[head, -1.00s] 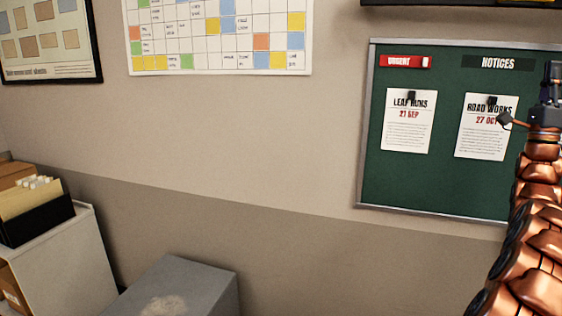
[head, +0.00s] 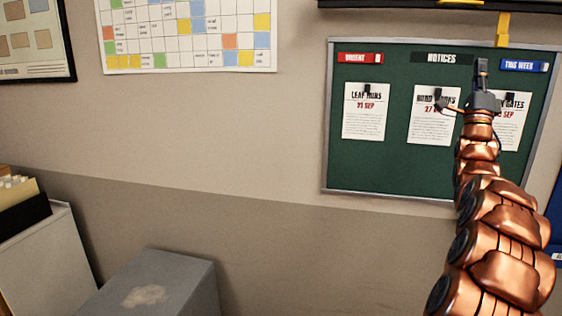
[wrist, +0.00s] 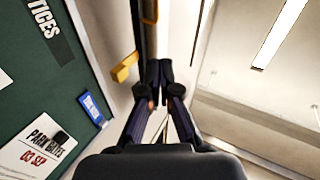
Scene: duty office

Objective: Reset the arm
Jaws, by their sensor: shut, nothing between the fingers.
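My copper-coloured arm rises at the right of the head view. My gripper (head: 481,72) is at its tip, in front of the green notice board (head: 395,176). In the wrist view my gripper (wrist: 160,70) has its dark fingers together with nothing between them. It points up past the board's edge, toward the ceiling. The wrist view also shows the board (wrist: 55,95), tilted at the left. I cannot tell from the head view how far the gripper is from the board.
The board holds the Leaf Runs sheet (head: 366,115), a Road Works sheet (head: 430,125) and a Park Gates sheet (head: 517,135), partly behind my arm. A yellow bracket (head: 503,28) hangs above. A grey cabinet (head: 165,285) and a file box (head: 25,220) stand low left. A wall calendar (head: 190,30) hangs left.

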